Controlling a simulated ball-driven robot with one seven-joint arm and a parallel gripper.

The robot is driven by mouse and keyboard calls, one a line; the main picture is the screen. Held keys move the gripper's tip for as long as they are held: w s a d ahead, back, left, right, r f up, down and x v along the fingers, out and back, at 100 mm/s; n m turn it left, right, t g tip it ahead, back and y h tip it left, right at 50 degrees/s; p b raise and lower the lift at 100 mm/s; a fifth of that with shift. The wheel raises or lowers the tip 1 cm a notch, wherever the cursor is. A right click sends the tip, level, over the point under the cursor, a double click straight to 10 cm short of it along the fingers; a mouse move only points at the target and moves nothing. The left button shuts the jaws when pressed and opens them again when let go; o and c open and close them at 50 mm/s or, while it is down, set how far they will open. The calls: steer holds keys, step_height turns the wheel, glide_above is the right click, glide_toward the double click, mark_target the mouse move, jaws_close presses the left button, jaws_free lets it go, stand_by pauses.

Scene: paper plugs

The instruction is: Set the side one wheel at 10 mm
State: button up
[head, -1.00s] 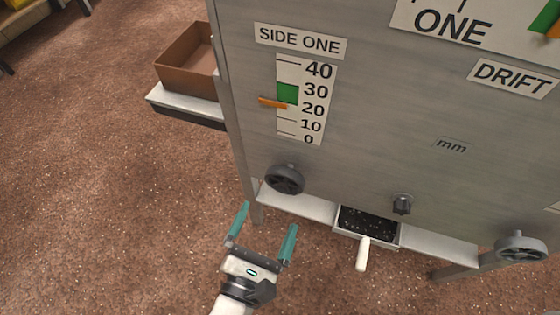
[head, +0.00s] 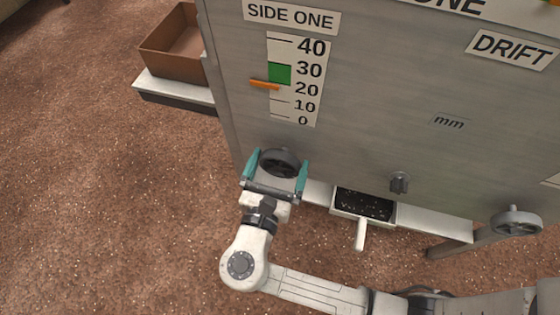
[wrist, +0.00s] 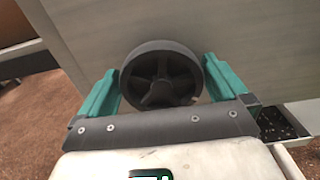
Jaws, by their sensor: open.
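The side one wheel (head: 280,162) is a dark spoked handwheel on the grey panel (head: 370,130), below the SIDE ONE scale (head: 292,80). My gripper (head: 277,172) is open, with one teal finger on each side of the wheel. The wheel also shows between the fingers in the wrist view (wrist: 160,78); I cannot tell whether they touch its rim. The orange pointer (head: 265,84) stands a little above the 20 mark, below the green band (head: 280,73) near 30. The scale runs from 0 to 40.
A black-bottomed tray with a white handle (head: 360,234) sits under the panel, below a small dark knob (head: 399,182). Another handwheel (head: 517,221) is at the right. A brown box (head: 175,50) stands on a ledge at the left. The floor at left is clear.

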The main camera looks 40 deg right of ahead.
steer(key=shift+w+d, duration=0.35)
steer(key=shift+d, duration=0.1)
steer(key=c, duration=0.6)
steer(key=shift+m, duration=0.4)
